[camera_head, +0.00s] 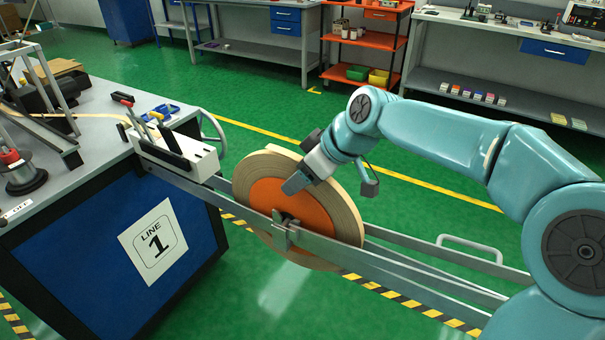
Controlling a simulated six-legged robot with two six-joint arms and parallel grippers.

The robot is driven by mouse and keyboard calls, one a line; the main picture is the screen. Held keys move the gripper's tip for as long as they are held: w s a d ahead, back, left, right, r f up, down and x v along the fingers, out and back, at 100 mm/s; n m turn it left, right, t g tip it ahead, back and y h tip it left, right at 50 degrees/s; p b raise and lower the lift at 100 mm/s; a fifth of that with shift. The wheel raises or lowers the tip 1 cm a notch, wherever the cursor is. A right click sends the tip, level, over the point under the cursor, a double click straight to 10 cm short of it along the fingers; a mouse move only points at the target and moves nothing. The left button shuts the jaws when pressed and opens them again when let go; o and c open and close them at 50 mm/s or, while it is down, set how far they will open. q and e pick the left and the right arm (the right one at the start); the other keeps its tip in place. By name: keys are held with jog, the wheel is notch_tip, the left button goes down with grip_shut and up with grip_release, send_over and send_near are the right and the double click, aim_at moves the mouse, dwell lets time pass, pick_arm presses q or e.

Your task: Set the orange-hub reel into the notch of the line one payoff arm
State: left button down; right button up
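The orange-hub reel (277,196) is a wide tan roll of tape with an orange disc face. It stands upright between the rails of the payoff arm (395,268), which reaches out from the line 1 bench. A small grey bracket (283,236) on the near rail sits at the reel's centre, where a dark shaft end shows. I cannot tell whether the shaft is fully down in the notch. My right gripper (296,182) is at the reel's upper face, a grey finger lying over the orange hub. Its other finger is not clear. My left gripper is out of view.
The line 1 bench (70,240) stands at left with a white box (175,155), tools and a metal frame. An orange shelf (365,45) and grey benches (260,45) stand at the back. Green floor with yellow lines is clear beyond the payoff arm.

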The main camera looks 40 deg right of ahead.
jog(key=shift+f, duration=0.15)
jog(key=p+v, duration=0.2)
jog(key=v, duration=1.4)
jog(key=shift+r+p, duration=0.25)
jog(key=shift+p, duration=0.05)
jog(key=shift+s, duration=0.1)
